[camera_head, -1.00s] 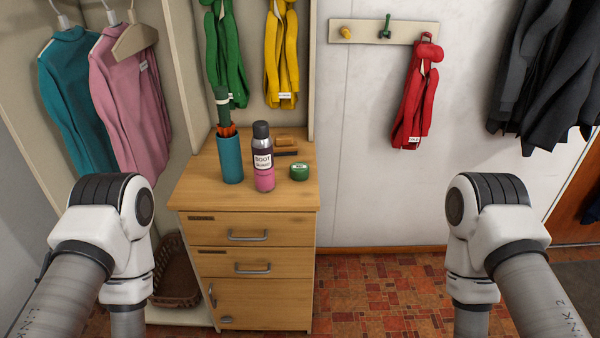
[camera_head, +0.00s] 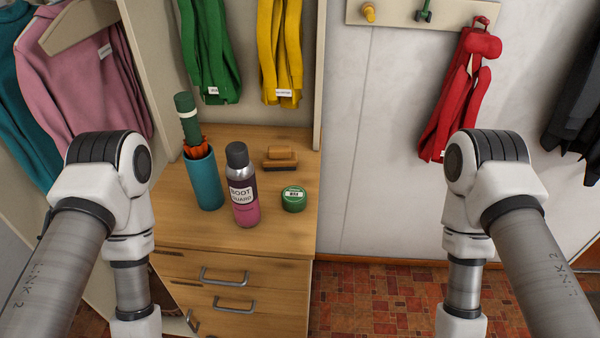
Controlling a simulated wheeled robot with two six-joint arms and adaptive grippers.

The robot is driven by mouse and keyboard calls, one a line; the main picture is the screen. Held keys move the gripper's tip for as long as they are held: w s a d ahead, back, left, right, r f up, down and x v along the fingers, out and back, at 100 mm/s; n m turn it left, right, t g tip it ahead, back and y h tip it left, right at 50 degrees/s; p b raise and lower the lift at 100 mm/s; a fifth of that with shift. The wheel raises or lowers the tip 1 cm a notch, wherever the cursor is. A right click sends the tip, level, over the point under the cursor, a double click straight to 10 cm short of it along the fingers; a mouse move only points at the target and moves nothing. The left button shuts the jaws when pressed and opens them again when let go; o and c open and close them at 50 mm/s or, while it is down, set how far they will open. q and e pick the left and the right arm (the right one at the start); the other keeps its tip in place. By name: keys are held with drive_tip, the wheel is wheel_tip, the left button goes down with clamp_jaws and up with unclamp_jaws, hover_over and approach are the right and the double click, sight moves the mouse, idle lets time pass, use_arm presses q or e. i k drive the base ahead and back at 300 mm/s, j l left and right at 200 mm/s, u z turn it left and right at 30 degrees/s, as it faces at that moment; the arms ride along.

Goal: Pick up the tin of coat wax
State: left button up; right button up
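A small round green tin (camera_head: 294,198) with a pale label on its lid sits on the right part of the wooden cabinet top (camera_head: 275,233). I take it for the tin of coat wax; its label is too small to read fully. It stands upright and nothing touches it. Both my arms show at the left and right sides of the view, bent downward. Both grippers are below the picture and out of sight.
A boot guard spray can (camera_head: 242,190) stands just left of the tin. A teal holder (camera_head: 204,180) with a green-handled umbrella (camera_head: 187,115) is further left. A wooden brush (camera_head: 280,158) lies behind the tin. A red garment (camera_head: 462,90) hangs at right.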

sight(294, 198)
drive_tip(key=i+l+u, duration=0.1)
drive_tip(key=l, duration=0.5)
drive_tip(key=i+l+u, duration=0.15)
drive_tip(key=l, duration=0.45)
drive_tip(key=i+l+u, duration=0.1)
drive_tip(key=l, duration=0.5)
drive_tip(key=i+l+u, duration=0.1)
drive_tip(key=l, duration=0.5)
drive_tip(key=k+l, duration=0.15)
drive_tip(key=l, duration=0.15)
drive_tip(key=k+l+u, duration=0.1)
drive_tip(key=l, duration=0.25)
drive_tip(key=i+j, duration=0.15)
